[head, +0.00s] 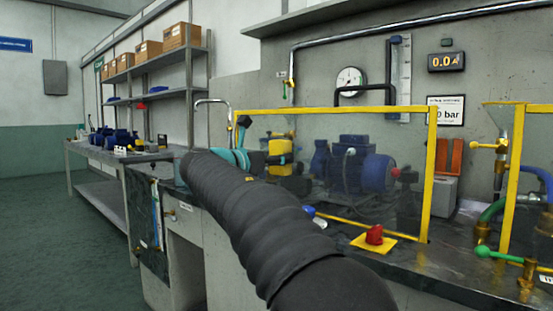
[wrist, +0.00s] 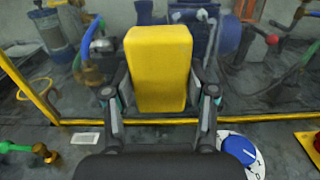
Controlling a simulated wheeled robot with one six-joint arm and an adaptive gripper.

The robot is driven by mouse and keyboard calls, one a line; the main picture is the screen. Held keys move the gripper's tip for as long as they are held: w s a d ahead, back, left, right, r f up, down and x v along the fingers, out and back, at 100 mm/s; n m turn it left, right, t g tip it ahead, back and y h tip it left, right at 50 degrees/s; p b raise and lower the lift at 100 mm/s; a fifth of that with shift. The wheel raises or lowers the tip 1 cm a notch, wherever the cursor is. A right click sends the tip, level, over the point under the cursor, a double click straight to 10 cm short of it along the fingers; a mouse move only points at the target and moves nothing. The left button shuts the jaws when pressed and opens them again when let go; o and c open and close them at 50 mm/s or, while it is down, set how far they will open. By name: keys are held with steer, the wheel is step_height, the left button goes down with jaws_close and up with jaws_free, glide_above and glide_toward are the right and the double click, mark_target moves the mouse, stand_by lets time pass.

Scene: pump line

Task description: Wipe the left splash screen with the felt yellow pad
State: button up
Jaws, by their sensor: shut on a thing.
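The yellow pad (wrist: 158,68) is gripped between the two fingers of my gripper (wrist: 160,95) in the wrist view. It stands upright and hides what lies behind it. In the head view my gripper (head: 270,155) is at the left part of the left splash screen (head: 395,140), partly hidden by my arm. This screen is a clear, slightly hazy pane in a yellow frame. In the wrist view, yellow frame bars run down the left and along the bottom. I cannot tell whether the pad touches the pane.
Blue pumps (head: 362,172) stand behind the pane. A red knob on a yellow plate (head: 375,235) sits on the bench in front of it. A green-handled brass valve (head: 505,257) and a second yellow-framed screen (head: 513,180) are at the right. Shelves with boxes stand at the back left.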

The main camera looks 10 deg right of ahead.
mark_target(299, 157)
steer(key=shift+p+x, duration=0.45)
steer(key=shift+x, duration=0.35)
stand_by(0.4)
steer(key=shift+s+d+b, duration=0.3)
steer(key=shift+s+d, duration=0.2)
steer(key=shift+s, duration=0.3)
steer(key=shift+s+d+b, duration=0.25)
steer(key=shift+s+d, duration=0.2)
steer(key=shift+s, duration=0.3)
steer(key=shift+s+d+b, duration=0.3)
steer(key=shift+s+d, duration=0.95)
steer(key=shift+s, duration=0.2)
steer(key=shift+r, duration=0.1)
steer(key=shift+p, duration=0.35)
steer(key=shift+w, duration=0.1)
steer(key=shift+w+a+r+p, duration=0.1)
steer(key=shift+w+a+p, duration=0.3)
steer(key=shift+p, duration=0.2)
steer(key=shift+w+a+p, duration=0.8)
steer(key=shift+w+p, duration=0.3)
